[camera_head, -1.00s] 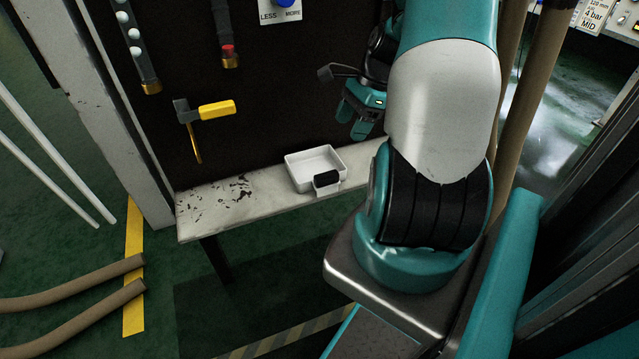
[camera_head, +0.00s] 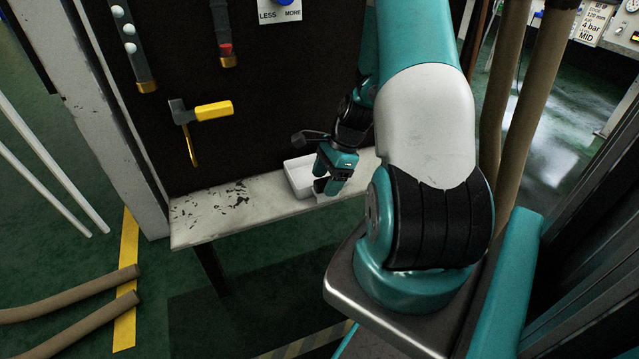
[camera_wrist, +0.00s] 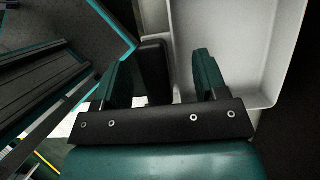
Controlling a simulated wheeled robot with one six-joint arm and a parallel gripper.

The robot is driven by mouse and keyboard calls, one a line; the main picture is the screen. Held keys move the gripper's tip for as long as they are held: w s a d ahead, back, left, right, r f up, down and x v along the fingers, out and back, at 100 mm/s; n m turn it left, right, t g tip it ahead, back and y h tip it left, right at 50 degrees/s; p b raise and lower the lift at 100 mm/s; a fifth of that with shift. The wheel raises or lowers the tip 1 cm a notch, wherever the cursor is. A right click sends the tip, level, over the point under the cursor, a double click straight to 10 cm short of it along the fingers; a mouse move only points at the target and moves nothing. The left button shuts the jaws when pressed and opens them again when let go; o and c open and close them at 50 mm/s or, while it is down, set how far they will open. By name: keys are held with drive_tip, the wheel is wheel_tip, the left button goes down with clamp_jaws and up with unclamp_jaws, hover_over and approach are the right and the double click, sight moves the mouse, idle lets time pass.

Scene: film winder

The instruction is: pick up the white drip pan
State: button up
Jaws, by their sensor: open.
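The white drip pan (camera_head: 298,174) sits on the pale shelf (camera_head: 222,212) in the head view, partly hidden behind my gripper. In the wrist view the pan (camera_wrist: 235,50) fills the upper right, its inside facing the camera. My gripper (camera_head: 327,184) is at the pan's near right side, pointing down. In the wrist view the two teal fingers (camera_wrist: 158,78) are apart. The pan's black handle (camera_wrist: 154,72) shows between them, nearer the left finger; I cannot tell whether either finger touches it.
A yellow-handled hammer-like tool (camera_head: 213,111) hangs on the dark panel above the shelf. The shelf left of the pan is bare apart from dark marks. Brown pipes (camera_head: 520,110) stand upright to the right of my arm.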

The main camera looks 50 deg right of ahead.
drive_tip(key=shift+x, duration=1.05)
drive_tip(key=c, duration=1.1)
drive_tip(key=shift+r, duration=0.1)
